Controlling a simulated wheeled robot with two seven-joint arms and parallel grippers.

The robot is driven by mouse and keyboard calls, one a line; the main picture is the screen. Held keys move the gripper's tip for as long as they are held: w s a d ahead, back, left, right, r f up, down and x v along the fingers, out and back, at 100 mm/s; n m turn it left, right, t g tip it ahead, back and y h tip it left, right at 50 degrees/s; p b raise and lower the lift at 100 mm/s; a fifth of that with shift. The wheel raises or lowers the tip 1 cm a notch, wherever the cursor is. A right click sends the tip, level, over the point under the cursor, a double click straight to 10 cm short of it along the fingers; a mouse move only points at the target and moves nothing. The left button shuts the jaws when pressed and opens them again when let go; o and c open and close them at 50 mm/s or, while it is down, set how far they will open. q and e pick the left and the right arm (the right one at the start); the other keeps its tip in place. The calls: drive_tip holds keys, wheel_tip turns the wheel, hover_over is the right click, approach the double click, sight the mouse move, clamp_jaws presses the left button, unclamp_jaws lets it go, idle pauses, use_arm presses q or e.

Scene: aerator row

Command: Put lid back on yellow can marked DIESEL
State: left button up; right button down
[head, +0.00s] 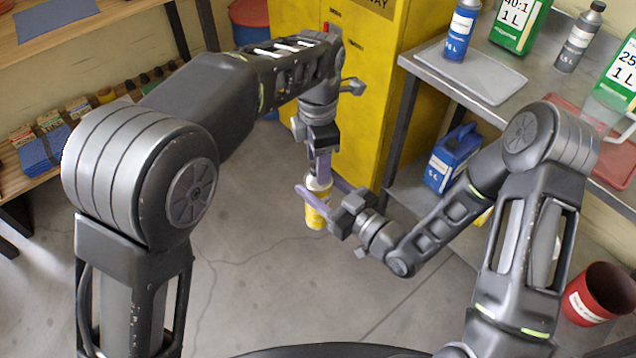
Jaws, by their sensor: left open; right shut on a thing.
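A small yellow can (316,217) with a pale upper part is held upright above the floor, in front of the yellow cabinet. My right gripper (317,191), with purple fingers, comes in from the right and is shut on the can near its upper part. My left gripper (323,166) is open, pointing down just above the can's top. Its fingers overlap the top in this view, so I cannot tell whether they touch it. The can's marking is too small to read. I cannot make out a separate lid; the can's top is partly hidden by the fingers.
A yellow cabinet (365,90) stands close behind the grippers. The metal bench (490,92) at right bears bottles, green cans and a red tray (566,118). A blue canister (452,158) sits below. A red bucket (597,293) is at lower right. Wooden shelves (85,37) line the left.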

use_arm(q)
drive_tip(key=shift+c, duration=0.2)
clamp_jaws()
idle(0.4)
